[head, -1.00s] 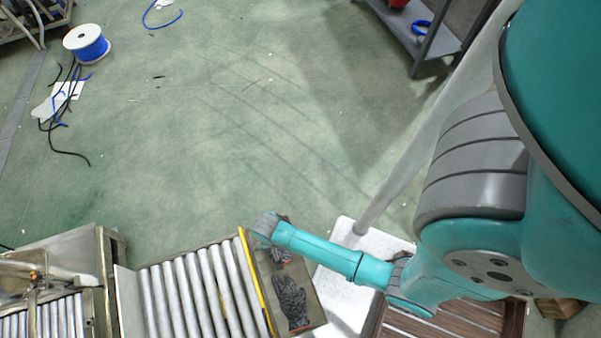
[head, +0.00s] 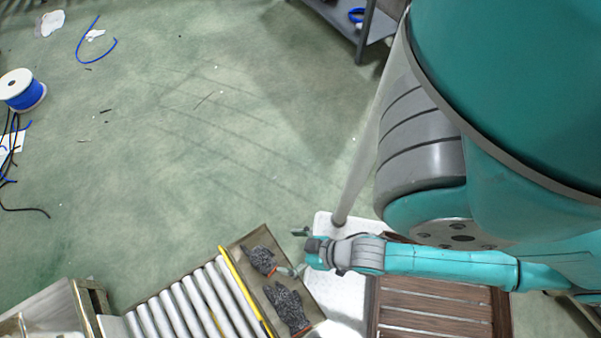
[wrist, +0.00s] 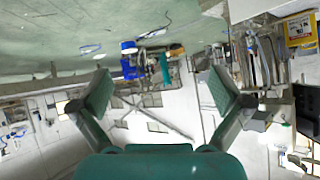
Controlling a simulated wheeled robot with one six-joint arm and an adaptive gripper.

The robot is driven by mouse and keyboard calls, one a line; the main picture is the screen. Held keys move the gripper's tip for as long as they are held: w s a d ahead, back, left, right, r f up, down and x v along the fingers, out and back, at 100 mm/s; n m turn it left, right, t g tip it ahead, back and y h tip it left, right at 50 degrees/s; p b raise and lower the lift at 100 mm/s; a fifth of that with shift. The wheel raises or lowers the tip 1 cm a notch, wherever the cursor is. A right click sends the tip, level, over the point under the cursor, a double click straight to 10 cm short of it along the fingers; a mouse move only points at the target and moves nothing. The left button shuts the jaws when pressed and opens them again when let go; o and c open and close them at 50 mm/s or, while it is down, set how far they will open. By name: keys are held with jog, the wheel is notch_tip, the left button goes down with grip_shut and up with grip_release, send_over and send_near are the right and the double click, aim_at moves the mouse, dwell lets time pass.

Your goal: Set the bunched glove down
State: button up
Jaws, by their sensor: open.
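Two dark grey speckled gloves lie at the end of the roller conveyor in the head view. The smaller, bunched-looking glove (head: 260,259) is at the back, and the flatter glove (head: 288,306) is in front of it. Both rest in a shallow brown tray (head: 262,234). My gripper (head: 297,251) is just right of the bunched glove, with its fingers toward it. In the wrist view my gripper (wrist: 161,92) is open, with nothing between its fingers. The gloves do not show there. I cannot tell my gripper's exact height above the tray.
A roller conveyor (head: 199,303) with a yellow edge strip adjoins the tray's left side. A white speckled slab (head: 345,290) and a brown slatted surface (head: 432,318) lie to the right. A blue cable spool (head: 22,92) stands far left. Open green floor (head: 180,180) lies behind.

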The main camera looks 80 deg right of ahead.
jog(key=s+r+n+t, duration=0.2)
jog(key=s+r+t, duration=0.1)
jog(key=r, duration=1.4)
jog(key=shift+r+t, duration=0.35)
jog(key=shift+t, duration=0.25)
jog(key=shift+a, duration=0.1)
jog(key=shift+c, duration=0.3)
